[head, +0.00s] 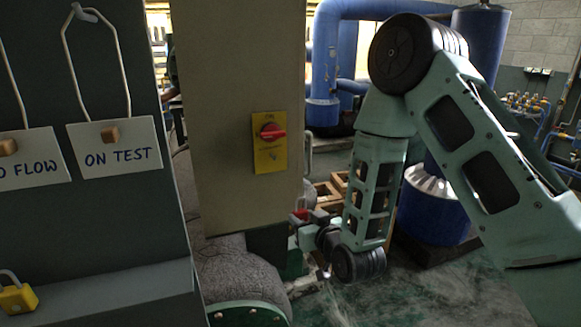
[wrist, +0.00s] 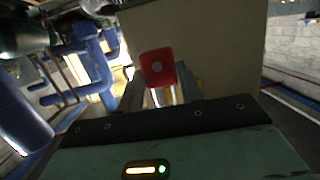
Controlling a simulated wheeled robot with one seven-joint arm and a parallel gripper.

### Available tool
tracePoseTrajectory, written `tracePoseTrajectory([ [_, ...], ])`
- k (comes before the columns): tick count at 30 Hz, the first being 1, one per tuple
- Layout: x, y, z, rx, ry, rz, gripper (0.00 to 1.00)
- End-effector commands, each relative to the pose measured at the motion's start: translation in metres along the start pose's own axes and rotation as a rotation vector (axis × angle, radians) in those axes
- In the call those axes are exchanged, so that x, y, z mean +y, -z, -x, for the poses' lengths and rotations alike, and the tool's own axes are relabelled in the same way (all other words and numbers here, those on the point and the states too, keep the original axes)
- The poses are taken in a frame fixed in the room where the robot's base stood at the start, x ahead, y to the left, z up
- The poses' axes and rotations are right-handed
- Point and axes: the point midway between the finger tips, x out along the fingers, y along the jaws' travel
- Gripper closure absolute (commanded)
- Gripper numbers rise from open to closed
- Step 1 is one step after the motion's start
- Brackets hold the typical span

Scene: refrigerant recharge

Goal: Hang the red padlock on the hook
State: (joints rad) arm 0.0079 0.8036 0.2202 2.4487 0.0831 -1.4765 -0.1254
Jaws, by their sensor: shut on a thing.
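The red padlock (wrist: 157,68) is held at the front of my gripper in the wrist view, with its pale metal shackle partly showing below the red body. In the head view the padlock (head: 300,214) is a small red patch at the end of my arm, just below the beige panel's lower right corner. My gripper (head: 297,220) is shut on it; in the wrist view the fingers (wrist: 158,97) are partly hidden behind the dark gripper edge. A small metal hook (head: 84,13) at the upper left of the grey board carries a hanging sign.
The beige panel (head: 230,100) bears a yellow plate with a red rotary switch (head: 270,131). The grey board at left holds an ON TEST sign (head: 115,147), another sign, and a ledge (head: 110,290) with a yellow padlock (head: 17,298). Blue pipes (head: 325,60) stand behind.

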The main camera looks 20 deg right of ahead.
Motion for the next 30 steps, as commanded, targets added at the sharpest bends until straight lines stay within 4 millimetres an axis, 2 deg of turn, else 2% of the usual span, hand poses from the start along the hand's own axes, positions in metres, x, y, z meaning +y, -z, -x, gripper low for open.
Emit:
tracePoseTrajectory([
  [1,-0.01,0.034,0.007,0.008,0.017,0.006,0.82],
  [3,-0.02,0.057,0.014,0.006,0.038,0.016,0.82],
  [6,-0.032,0.08,0.021,0.005,0.06,0.029,0.82],
  [8,-0.036,0.088,0.025,0.005,0.069,0.035,0.82],
  [14,-0.041,0.096,0.026,0.002,0.08,0.044,0.82],
  [30,-0.038,0.103,-0.007,0.003,0.078,0.042,0.82],
])
